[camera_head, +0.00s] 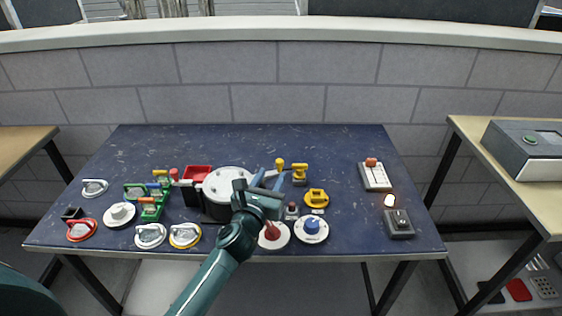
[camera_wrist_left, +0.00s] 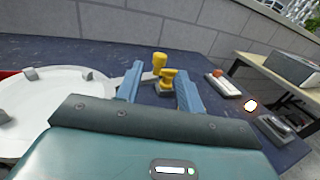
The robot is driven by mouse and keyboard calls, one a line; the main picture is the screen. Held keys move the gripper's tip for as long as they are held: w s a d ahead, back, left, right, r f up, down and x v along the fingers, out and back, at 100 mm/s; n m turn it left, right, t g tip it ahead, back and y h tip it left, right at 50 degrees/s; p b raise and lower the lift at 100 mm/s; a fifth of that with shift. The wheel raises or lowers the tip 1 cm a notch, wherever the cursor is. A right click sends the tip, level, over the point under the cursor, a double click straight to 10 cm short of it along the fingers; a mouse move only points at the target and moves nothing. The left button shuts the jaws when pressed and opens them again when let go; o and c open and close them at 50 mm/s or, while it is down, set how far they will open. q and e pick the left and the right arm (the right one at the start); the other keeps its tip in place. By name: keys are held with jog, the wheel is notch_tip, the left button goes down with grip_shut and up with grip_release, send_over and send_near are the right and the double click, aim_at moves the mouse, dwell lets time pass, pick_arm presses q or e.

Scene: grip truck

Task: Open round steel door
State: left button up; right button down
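The round steel door (camera_head: 225,182) is a pale disc lying flat on top of a dark drum (camera_head: 218,213) on the blue table. In the left wrist view the disc (camera_wrist_left: 62,105) fills the left side, with small grey lugs near its rim. A yellow knob (camera_head: 280,162) stands just right of the disc. It also shows in the left wrist view (camera_wrist_left: 160,60), just beyond my fingertips. My left gripper (camera_head: 268,175) is open at the disc's right side, its blue fingers apart. I cannot tell if it touches anything. My right gripper is not in view.
A red box (camera_head: 196,173) and several round handles lie left. A switch plate (camera_head: 375,175) stands right. The table's back strip is clear.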

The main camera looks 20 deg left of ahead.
aim_at(278, 164)
pick_arm(q)
jog(key=w, duration=0.7)
jog(key=shift+w+d+b, duration=0.15)
jog(key=shift+b, duration=0.25)
jog(key=shift+c, duration=0.5)
grip_shut()
